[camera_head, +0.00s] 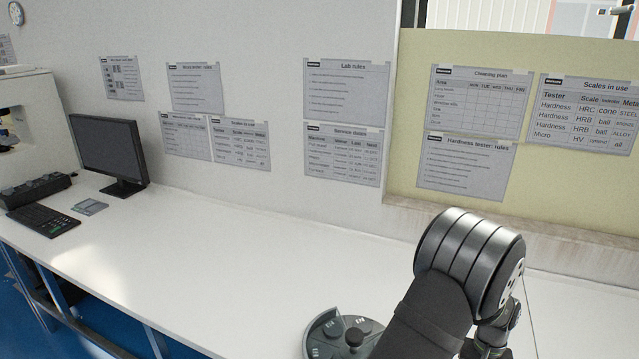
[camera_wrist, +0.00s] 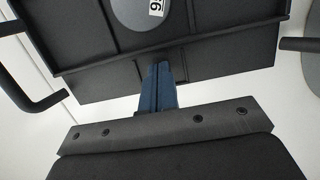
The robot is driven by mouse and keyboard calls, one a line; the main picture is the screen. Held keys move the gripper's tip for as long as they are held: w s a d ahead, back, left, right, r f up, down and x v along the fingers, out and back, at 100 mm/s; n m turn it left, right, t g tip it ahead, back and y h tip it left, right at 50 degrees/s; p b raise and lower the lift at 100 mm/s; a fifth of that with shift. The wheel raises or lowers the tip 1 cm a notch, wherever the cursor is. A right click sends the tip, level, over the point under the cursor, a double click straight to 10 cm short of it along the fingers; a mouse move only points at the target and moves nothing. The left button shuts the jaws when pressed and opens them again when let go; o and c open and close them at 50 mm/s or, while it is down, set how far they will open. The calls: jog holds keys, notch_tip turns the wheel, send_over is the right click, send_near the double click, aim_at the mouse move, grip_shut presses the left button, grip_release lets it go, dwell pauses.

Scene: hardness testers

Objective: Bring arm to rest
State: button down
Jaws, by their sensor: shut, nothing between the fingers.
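My gripper (camera_wrist: 160,70) shows in the wrist view with its dark blue fingers together and nothing between them. It is over a black tray (camera_wrist: 225,58) with raised dividing ribs and a bent handle at each side. I cannot tell how high the fingertips are above the tray. In the head view my arm rises from the bottom right over the white bench, bent at a thick grey joint. The fingers are hidden there.
A grey disc with a number label (camera_wrist: 140,12) lies in the tray. A round grey holder (camera_head: 322,338) with a black knob stands beside my arm. A monitor (camera_head: 108,150) and keyboard (camera_head: 42,220) are at the left. The middle of the bench (camera_head: 220,255) is clear.

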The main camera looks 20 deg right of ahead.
jog(key=shift+s+a, duration=0.45)
jog(key=shift+s, duration=0.05)
jog(key=shift+w+d, duration=1.45)
jog(key=shift+w, duration=0.05)
jog(key=shift+r, duration=0.1)
